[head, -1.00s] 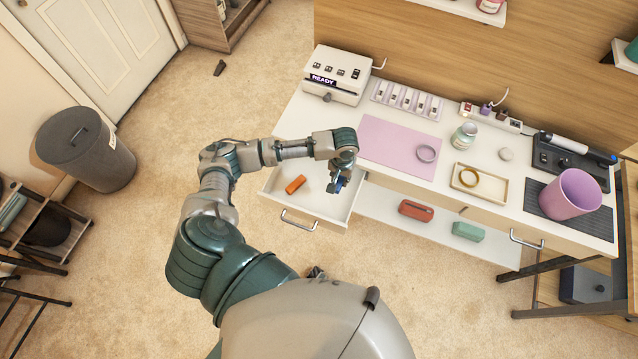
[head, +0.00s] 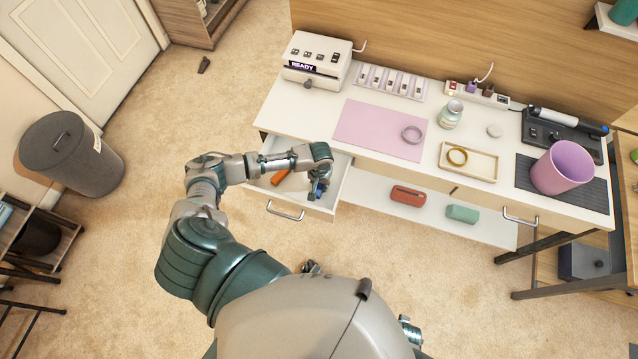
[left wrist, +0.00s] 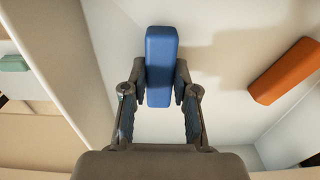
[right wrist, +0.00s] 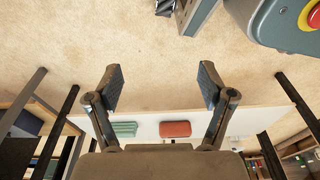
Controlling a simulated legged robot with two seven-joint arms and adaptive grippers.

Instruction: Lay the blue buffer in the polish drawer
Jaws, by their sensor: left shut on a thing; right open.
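The blue buffer (left wrist: 160,62) is a blue block held between the fingers of my left gripper (left wrist: 160,85), which is shut on it. In the head view the left gripper (head: 318,190) is over the right part of the open drawer (head: 325,205), with a bit of blue showing. The left wrist view shows the white drawer floor behind the buffer; I cannot tell whether the buffer touches it. An orange block (left wrist: 285,72) lies in the same drawer, also seen in the head view (head: 280,177). My right gripper (right wrist: 160,90) is open and empty, away from the desk.
The desk top holds a pink mat (head: 375,130), a tray (head: 485,165) with a ring and a pink bin (head: 563,168). A red case (head: 408,195) and a green case (head: 462,214) lie on the shelf below. The drawer's left part has free floor.

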